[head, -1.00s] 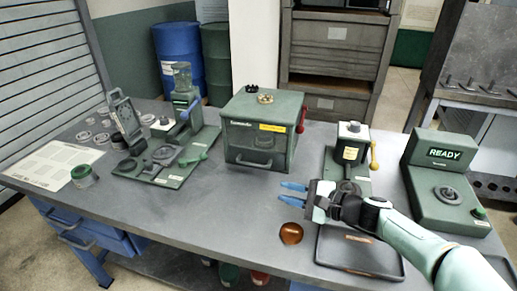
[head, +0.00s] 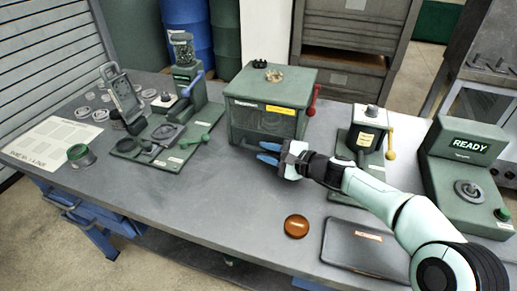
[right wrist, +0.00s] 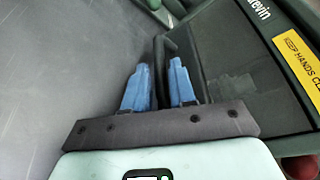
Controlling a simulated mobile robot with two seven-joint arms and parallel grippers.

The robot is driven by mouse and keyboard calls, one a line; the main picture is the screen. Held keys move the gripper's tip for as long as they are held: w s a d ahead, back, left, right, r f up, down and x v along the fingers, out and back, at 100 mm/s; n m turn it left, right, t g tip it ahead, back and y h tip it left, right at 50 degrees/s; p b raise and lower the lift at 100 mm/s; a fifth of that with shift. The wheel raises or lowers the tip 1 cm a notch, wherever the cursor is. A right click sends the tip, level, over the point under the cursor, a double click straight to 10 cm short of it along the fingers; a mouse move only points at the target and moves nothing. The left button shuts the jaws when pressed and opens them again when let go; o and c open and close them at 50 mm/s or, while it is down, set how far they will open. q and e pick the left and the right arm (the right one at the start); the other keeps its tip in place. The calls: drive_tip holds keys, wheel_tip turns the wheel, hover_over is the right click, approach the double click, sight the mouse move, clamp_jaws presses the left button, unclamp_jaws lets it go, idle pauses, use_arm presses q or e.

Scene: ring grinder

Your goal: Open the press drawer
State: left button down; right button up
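The green press box (head: 234,106) stands mid-table with a red lever on its right side and a yellow "HANDS CLEAR" label on its front. A dark bar handle (right wrist: 160,72) sits low on its front panel (right wrist: 225,90). My right gripper (head: 266,153) is at this handle, its two blue fingers apart. In the right wrist view the handle lies between the fingertips (right wrist: 159,75), with a small gap visible beside it; firm contact cannot be seen. The front panel looks flush with the box. My left gripper is not in view.
A brown round piece (head: 296,226) and a dark tray (head: 350,250) lie near the table's front edge. A green stand with a yellow lever (head: 391,140) and a "READY" unit (head: 470,160) stand right. Table in front of the press is largely clear.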

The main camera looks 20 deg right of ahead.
sight(263, 151)
drive_tip(key=shift+x, duration=1.7)
clamp_jaws()
